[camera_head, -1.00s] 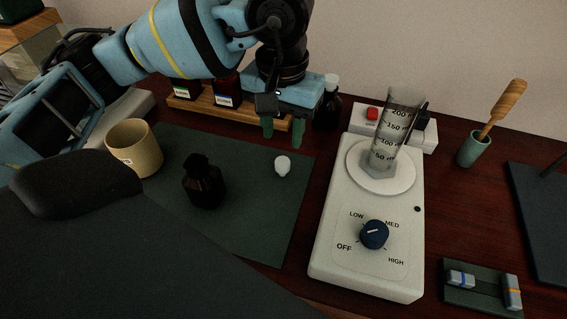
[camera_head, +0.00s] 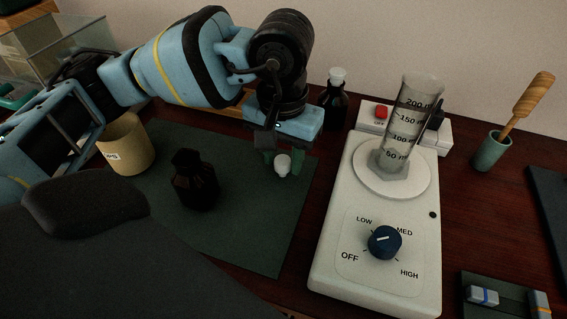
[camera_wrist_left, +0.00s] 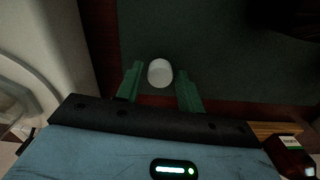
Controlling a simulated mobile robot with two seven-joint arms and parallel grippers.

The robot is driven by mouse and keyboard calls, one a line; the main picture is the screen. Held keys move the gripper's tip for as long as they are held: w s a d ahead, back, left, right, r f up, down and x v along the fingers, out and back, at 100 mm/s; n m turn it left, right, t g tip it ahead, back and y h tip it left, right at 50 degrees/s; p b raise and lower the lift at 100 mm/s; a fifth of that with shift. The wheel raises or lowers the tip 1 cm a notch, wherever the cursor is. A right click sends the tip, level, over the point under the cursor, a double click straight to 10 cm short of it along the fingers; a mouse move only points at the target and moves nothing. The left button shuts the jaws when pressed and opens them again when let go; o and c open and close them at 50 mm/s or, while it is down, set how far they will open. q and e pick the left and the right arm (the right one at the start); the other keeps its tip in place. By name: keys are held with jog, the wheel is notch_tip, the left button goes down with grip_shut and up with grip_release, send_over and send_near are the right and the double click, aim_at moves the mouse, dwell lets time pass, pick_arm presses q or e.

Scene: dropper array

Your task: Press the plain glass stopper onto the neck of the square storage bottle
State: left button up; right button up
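The stopper (camera_head: 283,165), small and whitish, is on the dark green mat (camera_head: 250,235) in the head view. It also shows in the left wrist view (camera_wrist_left: 160,72), between and slightly beyond the fingertips. My left gripper (camera_head: 284,163) is open around it, with a gap visible on each side in the wrist view (camera_wrist_left: 160,82). The dark square bottle (camera_head: 194,182) stands on the mat to the left of the stopper; its top looks dark, and I cannot tell its neck opening clearly. My right gripper is not in view.
A hotplate (camera_head: 375,275) bearing a graduated cylinder (camera_head: 411,125) stands to the right. A dark bottle with a white cap (camera_head: 334,105) stands behind my left gripper. A beige cup (camera_head: 127,145) is at the left. The mat's front part is clear.

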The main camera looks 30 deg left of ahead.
aim_at(282, 160)
pick_arm(q)
jog(key=c, duration=0.7)
jog(key=shift+o, duration=0.2)
jog(key=shift+r, duration=0.2)
jog(key=shift+r+p, duration=0.5)
jog(key=shift+r, duration=0.35)
jog(key=shift+r+p, duration=0.55)
jog(key=shift+r, duration=0.9)
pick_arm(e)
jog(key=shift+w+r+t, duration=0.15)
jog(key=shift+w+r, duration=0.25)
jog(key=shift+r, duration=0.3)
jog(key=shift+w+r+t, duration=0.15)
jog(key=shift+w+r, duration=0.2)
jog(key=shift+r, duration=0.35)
pick_arm(q)
jog(key=shift+r, duration=0.1)
